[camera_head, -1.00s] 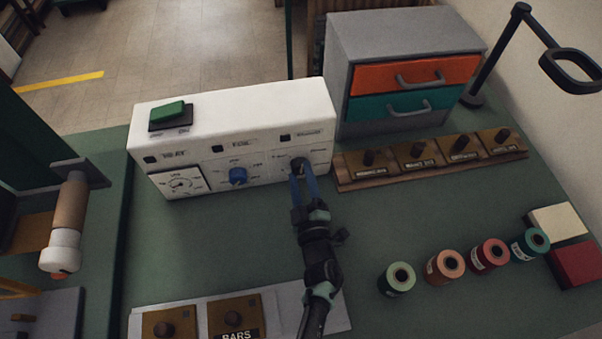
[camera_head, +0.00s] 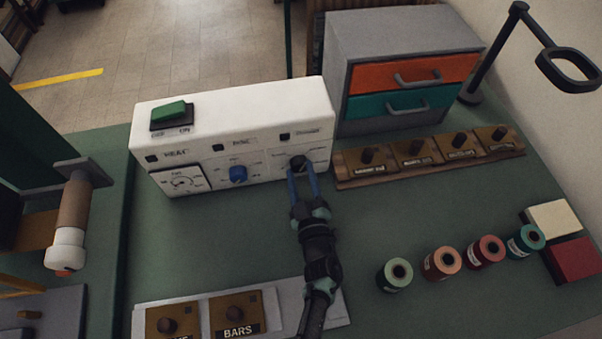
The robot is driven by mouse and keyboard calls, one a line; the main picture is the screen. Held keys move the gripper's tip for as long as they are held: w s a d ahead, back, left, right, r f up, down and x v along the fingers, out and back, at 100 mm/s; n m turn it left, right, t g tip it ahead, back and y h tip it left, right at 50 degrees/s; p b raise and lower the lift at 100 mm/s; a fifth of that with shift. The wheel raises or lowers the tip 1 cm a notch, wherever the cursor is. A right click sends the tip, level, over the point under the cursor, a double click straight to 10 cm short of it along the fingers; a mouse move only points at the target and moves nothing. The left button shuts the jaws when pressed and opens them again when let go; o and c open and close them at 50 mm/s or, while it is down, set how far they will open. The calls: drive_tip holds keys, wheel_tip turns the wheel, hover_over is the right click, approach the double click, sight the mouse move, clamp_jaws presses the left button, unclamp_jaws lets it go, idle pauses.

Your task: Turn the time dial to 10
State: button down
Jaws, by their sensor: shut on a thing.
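A white control box (camera_head: 235,112) stands at the back of the green table. Its front has a gauge (camera_head: 182,181) at the left under a label that looks like HEAT, a blue dial (camera_head: 238,174) in the middle, and a dark dial (camera_head: 298,161) at the right. The labels of the middle and right sections are too blurred to read surely. My gripper (camera_head: 302,172) reaches up to the right dial, its blue fingers shut on it. The fingers partly cover this dial, and its setting cannot be read.
A grey drawer unit (camera_head: 400,55) stands right of the box, with a rack of stamps (camera_head: 350,181) before it. Several thread spools (camera_head: 442,264) and a magnifier lamp (camera_head: 568,70) are at the right. A tray with stamps (camera_head: 270,305) lies in front. A roller (camera_head: 73,215) is at the left.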

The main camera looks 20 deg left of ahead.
drive_tip(key=shift+c, duration=1.5)
unclamp_jaws()
wheel_tip(320, 180, up, 10)
drive_tip(key=p, duration=0.5)
